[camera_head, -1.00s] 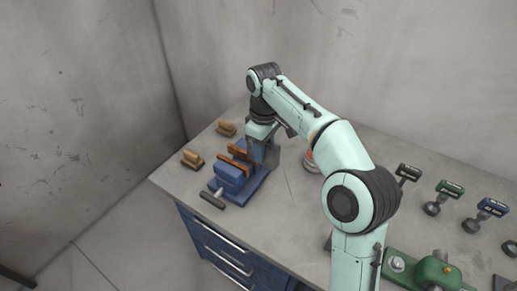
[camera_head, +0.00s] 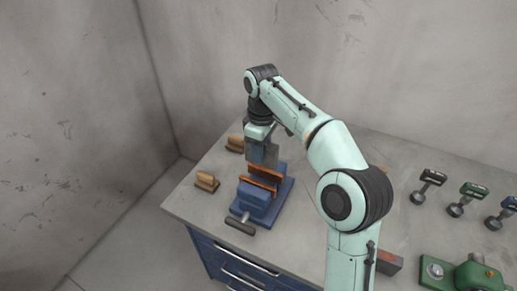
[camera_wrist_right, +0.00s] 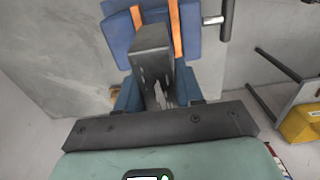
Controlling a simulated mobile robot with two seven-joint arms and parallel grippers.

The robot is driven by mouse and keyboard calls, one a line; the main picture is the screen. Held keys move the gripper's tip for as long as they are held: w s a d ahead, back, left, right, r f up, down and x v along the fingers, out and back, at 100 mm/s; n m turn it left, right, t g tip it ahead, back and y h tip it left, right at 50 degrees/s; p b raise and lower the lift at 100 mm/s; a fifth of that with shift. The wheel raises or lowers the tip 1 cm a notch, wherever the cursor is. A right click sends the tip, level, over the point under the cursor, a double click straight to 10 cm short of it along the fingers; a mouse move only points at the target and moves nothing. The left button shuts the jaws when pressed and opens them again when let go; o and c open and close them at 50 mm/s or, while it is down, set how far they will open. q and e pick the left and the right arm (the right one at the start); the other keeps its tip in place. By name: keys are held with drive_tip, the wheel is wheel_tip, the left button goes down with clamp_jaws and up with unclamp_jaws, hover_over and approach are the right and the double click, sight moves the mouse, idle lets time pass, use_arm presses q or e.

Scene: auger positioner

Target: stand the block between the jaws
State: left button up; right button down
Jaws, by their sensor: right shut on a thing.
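The blue vise (camera_head: 257,200) stands on the bench with its two orange jaws (camera_head: 264,182) parted by a gap. My right gripper (camera_head: 263,153) points down just above and behind the jaws. It is shut on the block, but I cannot clearly tell the block from the grey fingers in the head view. In the right wrist view a dark grey piece (camera_wrist_right: 152,42) stands out in front of the gripper and overlaps the gap between the orange jaws (camera_wrist_right: 175,28). Whether it is the block or a finger is unclear. My left gripper is not in view.
Two wooden pieces on dark bases (camera_head: 207,181) (camera_head: 236,144) lie left of the vise. A handle (camera_head: 240,225) sticks out at the vise's front. Several dark tools (camera_head: 431,185) and a green machine (camera_head: 470,274) stand at the right. Bare bench lies right of the vise.

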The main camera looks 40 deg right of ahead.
drive_tip(key=shift+s+r, duration=0.1)
drive_tip(key=shift+r, duration=0.05)
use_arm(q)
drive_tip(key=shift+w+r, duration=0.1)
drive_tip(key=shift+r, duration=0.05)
use_arm(e)
drive_tip(key=shift+f+b, duration=0.45)
drive_tip(key=shift+f, duration=1.05)
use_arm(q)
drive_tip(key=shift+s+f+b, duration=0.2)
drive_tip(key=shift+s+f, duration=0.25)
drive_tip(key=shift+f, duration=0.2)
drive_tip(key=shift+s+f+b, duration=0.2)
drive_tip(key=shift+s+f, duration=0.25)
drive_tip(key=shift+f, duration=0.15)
use_arm(e)
drive_tip(key=shift+f, duration=1)
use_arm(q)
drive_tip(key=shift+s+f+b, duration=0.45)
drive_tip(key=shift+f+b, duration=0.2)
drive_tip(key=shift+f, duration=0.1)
use_arm(e)
drive_tip(key=shift+f, duration=1.6)
